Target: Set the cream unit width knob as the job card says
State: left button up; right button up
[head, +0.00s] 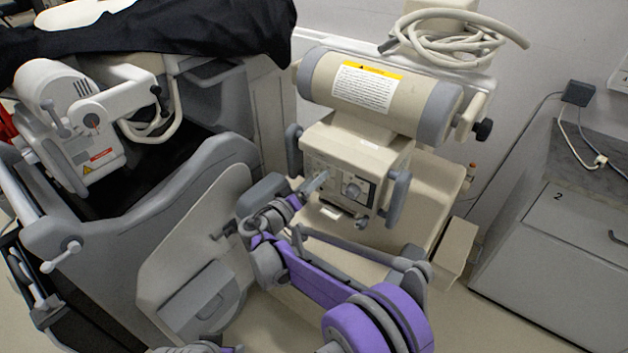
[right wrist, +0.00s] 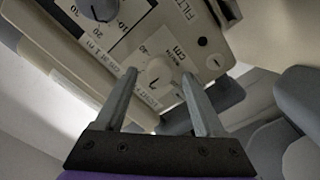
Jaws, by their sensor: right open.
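The cream unit (head: 352,160) is a boxy control head under a beige cylinder, with its panel facing me. In the right wrist view, the pale width knob (right wrist: 157,76) sits on that panel, beside print reading "cm". My right gripper (head: 320,180) is at the left part of the panel. In the right wrist view its two fingers are open, one on each side of the width knob. I cannot tell whether they touch it. The knob's exact setting is too small to read. I cannot make out my left gripper or any job card.
A dark knob (right wrist: 98,8) with a numbered scale is on the same panel. Grey handles (head: 397,197) flank the unit. A white machine (head: 80,120) with a black cover stands left. A grey cabinet (head: 565,235) stands right, with bare floor in front.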

grip_shut()
dwell(0.3)
jog(key=shift+f+n+b, duration=0.1)
jog(key=shift+n+b, duration=0.35)
jog(key=shift+n, duration=2.35)
grip_release()
